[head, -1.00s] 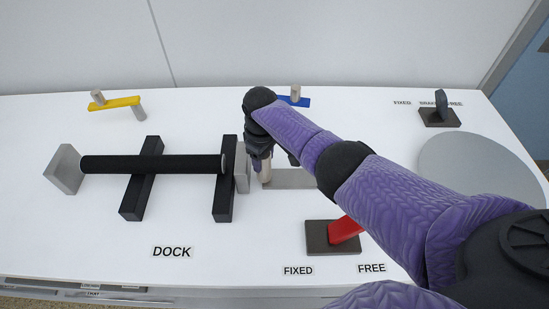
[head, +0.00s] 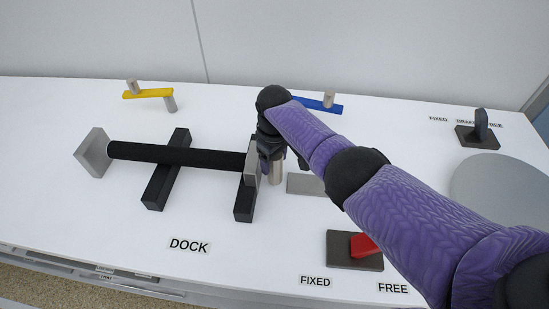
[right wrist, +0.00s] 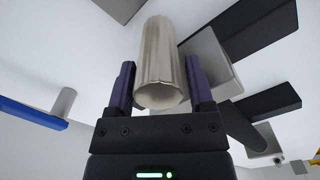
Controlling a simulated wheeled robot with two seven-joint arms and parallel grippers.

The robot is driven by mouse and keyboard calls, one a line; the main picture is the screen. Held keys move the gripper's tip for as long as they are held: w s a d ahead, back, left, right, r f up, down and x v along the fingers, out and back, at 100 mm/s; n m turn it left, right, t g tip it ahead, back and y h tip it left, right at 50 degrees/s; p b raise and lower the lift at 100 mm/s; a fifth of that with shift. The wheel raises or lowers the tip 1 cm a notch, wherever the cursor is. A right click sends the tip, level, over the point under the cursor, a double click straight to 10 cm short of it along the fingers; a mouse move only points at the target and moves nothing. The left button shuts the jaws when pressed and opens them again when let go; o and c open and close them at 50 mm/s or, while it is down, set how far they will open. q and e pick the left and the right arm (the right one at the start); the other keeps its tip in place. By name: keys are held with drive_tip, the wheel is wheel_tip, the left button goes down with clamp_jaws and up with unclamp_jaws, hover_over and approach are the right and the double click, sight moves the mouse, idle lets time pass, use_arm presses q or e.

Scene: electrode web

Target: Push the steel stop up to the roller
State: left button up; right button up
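The steel stop (head: 253,166) is a grey upright plate at the right end of the black roller (head: 185,155). Its face appears to meet the roller's end, though any small gap is hard to judge. A steel post (head: 276,172) stands just right of the plate. My right gripper (right wrist: 160,85) is around this post, its fingers against both sides in the right wrist view. The plate (right wrist: 210,65) also shows there beyond the right finger. The roller lies across two black supports, with a fixed-looking grey block (head: 94,152) at its left end. My left gripper is not in view.
A red lever (head: 363,244) on a dark base stands between FIXED and FREE labels at front right. A brake lever (head: 481,122), a grey disc (head: 505,190), a yellow crank (head: 150,94) and a blue crank (head: 320,105) surround the setup. The front left table is clear.

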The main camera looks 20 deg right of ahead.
drive_tip(key=shift+r, duration=0.1)
wheel_tip(320, 180, up, 9)
drive_tip(key=p, duration=0.5)
drive_tip(key=shift+r, duration=0.4)
